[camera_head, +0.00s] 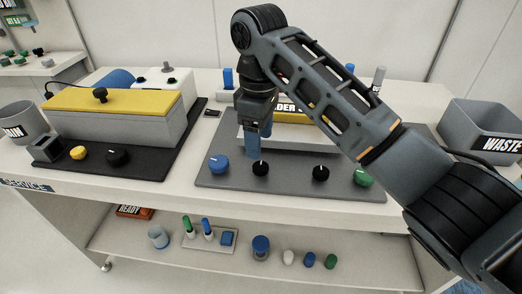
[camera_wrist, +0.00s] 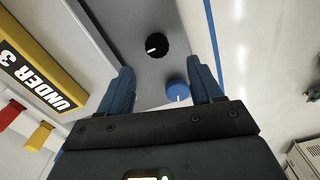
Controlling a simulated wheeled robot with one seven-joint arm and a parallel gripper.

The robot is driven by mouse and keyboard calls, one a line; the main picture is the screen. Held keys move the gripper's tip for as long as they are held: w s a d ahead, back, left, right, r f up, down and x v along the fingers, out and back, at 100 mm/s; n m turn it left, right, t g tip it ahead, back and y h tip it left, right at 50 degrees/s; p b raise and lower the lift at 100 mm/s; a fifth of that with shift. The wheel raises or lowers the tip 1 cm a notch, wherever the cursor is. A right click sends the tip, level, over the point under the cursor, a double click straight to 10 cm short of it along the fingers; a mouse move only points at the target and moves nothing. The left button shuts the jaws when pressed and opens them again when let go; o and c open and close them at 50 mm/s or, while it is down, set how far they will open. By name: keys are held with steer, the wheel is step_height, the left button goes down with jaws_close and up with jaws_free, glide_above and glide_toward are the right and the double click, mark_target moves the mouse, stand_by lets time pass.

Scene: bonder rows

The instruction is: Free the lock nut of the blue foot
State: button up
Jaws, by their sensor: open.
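The blue knob-like foot (camera_head: 219,163) with a white mark sits at the front left of the grey plate (camera_head: 290,187). A black knob (camera_head: 261,168) with a white mark stands just right of it; I take it for the lock nut. In the wrist view the black knob (camera_wrist: 152,46) lies beyond the fingertips, and the blue foot (camera_wrist: 177,94) appears between the fingers, nearer the right one. My gripper (camera_head: 252,156) points down with blue fingers apart and empty, over the plate close behind the black knob. Whether it touches the knob cannot be told.
A second black knob (camera_head: 321,174) and a green knob (camera_head: 364,177) stand farther right on the plate. A yellow-lidded box (camera_head: 120,117) is at left, a waste bin (camera_head: 484,127) at right. My arm hides part of the machine behind.

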mark_target(260, 165)
steer(key=shift+w+f, duration=0.1)
steer(key=shift+w, duration=0.15)
steer(key=shift+f, duration=3.8)
steer(key=c, duration=1.1)
steer(key=shift+o, duration=0.2)
